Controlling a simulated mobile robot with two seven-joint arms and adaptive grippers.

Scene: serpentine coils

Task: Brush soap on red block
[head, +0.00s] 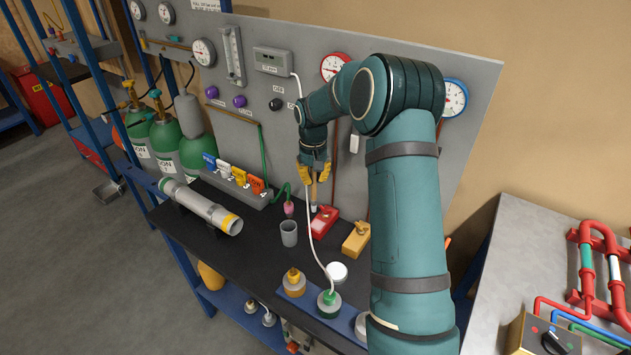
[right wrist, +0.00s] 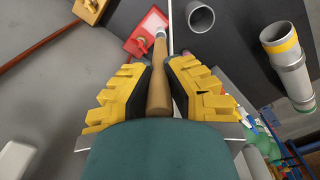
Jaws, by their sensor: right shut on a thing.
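The red block (head: 322,222) lies on the dark bench top, with a pale top face; it also shows in the right wrist view (right wrist: 146,30). My right gripper (head: 314,170) is shut on the wooden handle of a brush (head: 313,194), which points down. In the right wrist view the brush (right wrist: 159,80) runs between the yellow fingers, its pale tip at the red block's edge. I cannot tell whether the tip touches the block. A grey open cup (head: 289,233) stands left of the block; no soap can be made out in it. My left gripper is not in view.
A yellow block (head: 356,239) sits right of the red block. A white round lid (head: 337,272) lies in front. A grey tube (head: 201,207) lies at left.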

